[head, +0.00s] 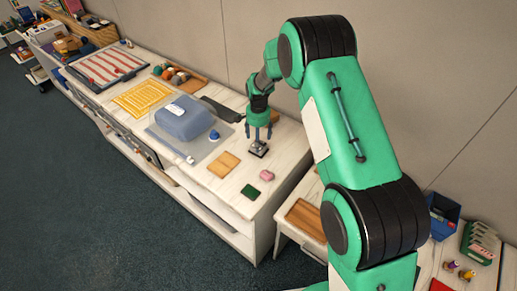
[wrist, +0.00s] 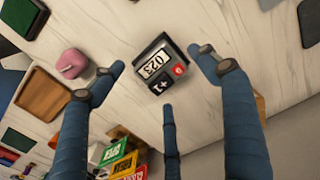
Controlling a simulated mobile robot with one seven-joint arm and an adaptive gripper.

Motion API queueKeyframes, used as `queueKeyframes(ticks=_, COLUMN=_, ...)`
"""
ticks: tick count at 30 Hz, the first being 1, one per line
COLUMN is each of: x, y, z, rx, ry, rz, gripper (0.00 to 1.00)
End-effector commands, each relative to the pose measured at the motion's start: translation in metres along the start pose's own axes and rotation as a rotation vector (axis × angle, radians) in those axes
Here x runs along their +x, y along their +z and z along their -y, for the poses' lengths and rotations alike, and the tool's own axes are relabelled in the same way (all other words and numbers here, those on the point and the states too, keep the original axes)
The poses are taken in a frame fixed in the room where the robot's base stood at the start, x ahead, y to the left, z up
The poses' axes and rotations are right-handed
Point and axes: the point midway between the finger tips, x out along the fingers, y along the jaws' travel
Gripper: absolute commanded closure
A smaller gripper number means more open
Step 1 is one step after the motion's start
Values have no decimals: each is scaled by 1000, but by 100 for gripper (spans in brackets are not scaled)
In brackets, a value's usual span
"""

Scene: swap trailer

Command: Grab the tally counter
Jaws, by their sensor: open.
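The tally counter (wrist: 160,67) is a small dark and silver block with a number display and a red button. In the wrist view it lies on the pale wooden top, between and just beyond my spread fingers. My gripper (wrist: 165,75) is open and empty, with blue fingers on both sides of the counter and one below it. In the head view the counter (head: 258,149) sits right under my gripper (head: 258,132). I cannot tell whether any finger touches it.
A pink object (wrist: 71,63) lies left of the counter, with a wooden tray (wrist: 44,95) beyond it. In the head view a green square (head: 251,191), a wooden square (head: 223,164) and a blue-grey bag (head: 185,117) lie nearby. The wall stands close behind the worktop.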

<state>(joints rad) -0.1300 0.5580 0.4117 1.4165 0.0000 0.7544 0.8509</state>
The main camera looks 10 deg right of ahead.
Motion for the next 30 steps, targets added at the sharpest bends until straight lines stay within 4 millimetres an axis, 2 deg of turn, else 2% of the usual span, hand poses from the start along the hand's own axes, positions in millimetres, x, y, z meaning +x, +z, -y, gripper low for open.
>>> queueKeyframes(ticks=12, x=44, y=2, z=0, rx=0, ry=1, rz=1, gripper=25)
queueKeyframes(ticks=30, x=47, y=2, z=0, rx=0, ry=1, rz=1, gripper=25)
